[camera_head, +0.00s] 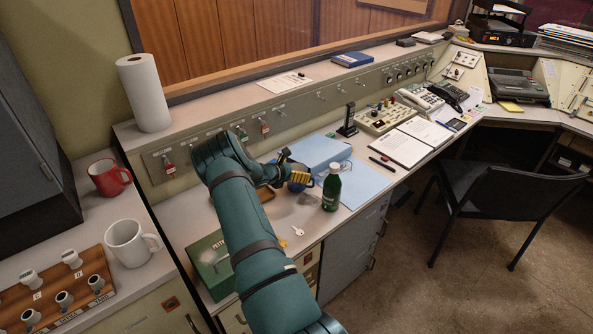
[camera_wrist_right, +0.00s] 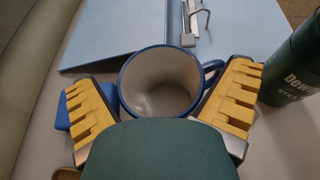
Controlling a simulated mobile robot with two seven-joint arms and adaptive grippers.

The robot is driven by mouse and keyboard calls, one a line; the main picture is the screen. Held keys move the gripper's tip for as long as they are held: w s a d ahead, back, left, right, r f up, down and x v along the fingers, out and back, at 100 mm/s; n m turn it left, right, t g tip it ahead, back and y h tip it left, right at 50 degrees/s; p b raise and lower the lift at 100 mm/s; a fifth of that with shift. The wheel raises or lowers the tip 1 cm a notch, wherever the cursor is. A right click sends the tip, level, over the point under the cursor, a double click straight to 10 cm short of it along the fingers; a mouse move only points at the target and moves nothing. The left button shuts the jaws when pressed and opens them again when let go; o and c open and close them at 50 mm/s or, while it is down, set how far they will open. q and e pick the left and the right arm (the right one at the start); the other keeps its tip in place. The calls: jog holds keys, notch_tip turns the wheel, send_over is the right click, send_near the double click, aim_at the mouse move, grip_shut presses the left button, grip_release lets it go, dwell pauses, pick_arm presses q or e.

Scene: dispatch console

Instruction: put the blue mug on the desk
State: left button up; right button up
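The blue mug (camera_wrist_right: 160,82) shows in the right wrist view with its blue rim, pale inside and a handle on the right. In the head view a small blue part of it (camera_head: 296,186) shows by my right gripper (camera_head: 283,171), beside the green bottle; the gripper hides most of it. In the wrist view the yellow-padded fingers of my right gripper (camera_wrist_right: 162,102) stand wide apart on either side of the mug. I see no clear grip on it. The desk (camera_head: 185,213) lies below. My left gripper is not in view.
A dark green bottle (camera_head: 331,190) stands close right of the mug. A blue folder (camera_head: 318,150) lies behind. A green box (camera_head: 208,262) and keys (camera_head: 297,231) are nearer the front. White (camera_head: 128,243) and red (camera_head: 107,178) mugs stand on the left counter.

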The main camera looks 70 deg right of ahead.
jog(key=shift+r, duration=0.1)
jog(key=shift+w+a+r, duration=0.2)
jog(key=p+v, duration=0.1)
jog(key=v, duration=1)
jog(key=shift+a+p, duration=0.25)
jog(key=shift+p, duration=0.1)
jog(key=shift+s, duration=0.1)
